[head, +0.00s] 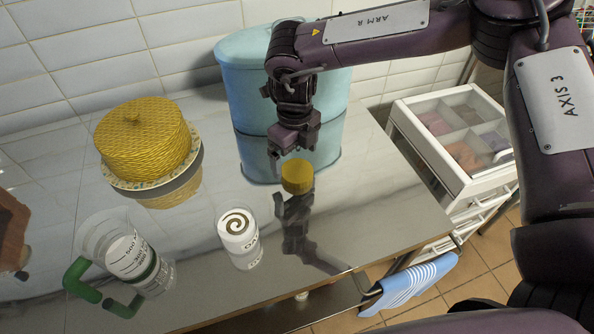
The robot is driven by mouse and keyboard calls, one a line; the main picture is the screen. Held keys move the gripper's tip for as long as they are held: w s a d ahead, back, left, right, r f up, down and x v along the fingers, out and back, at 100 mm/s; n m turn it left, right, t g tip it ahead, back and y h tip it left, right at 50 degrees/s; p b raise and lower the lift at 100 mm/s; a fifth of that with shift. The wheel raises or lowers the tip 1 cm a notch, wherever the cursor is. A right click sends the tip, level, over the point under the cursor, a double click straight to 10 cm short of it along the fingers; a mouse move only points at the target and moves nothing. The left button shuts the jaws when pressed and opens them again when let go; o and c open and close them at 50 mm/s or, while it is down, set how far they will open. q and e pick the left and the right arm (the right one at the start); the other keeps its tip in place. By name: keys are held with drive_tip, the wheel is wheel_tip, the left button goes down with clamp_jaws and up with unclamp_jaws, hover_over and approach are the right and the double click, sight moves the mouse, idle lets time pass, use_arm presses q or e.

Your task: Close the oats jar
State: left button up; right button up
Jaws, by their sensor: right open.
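My right gripper (293,149) is open and empty, pointing down just above the lid. The lid's far side is partly hidden by the fingers. My left gripper is out of view.
A teal canister (248,95) stands close behind my right gripper. A yellow woven dome (142,140) sits on a patterned plate at left. A glass measuring jug (110,245) with a green handle stands front left. A white drawer unit (432,155) is beyond the counter's right edge.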

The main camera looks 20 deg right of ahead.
sight(296, 169)
drive_tip(key=shift+s+f+p, duration=0.15)
drive_tip(key=shift+f+p, duration=0.15)
drive_tip(key=shift+f, duration=1.55)
drive_tip(key=shift+c, duration=0.4)
drive_tip(key=c, duration=1)
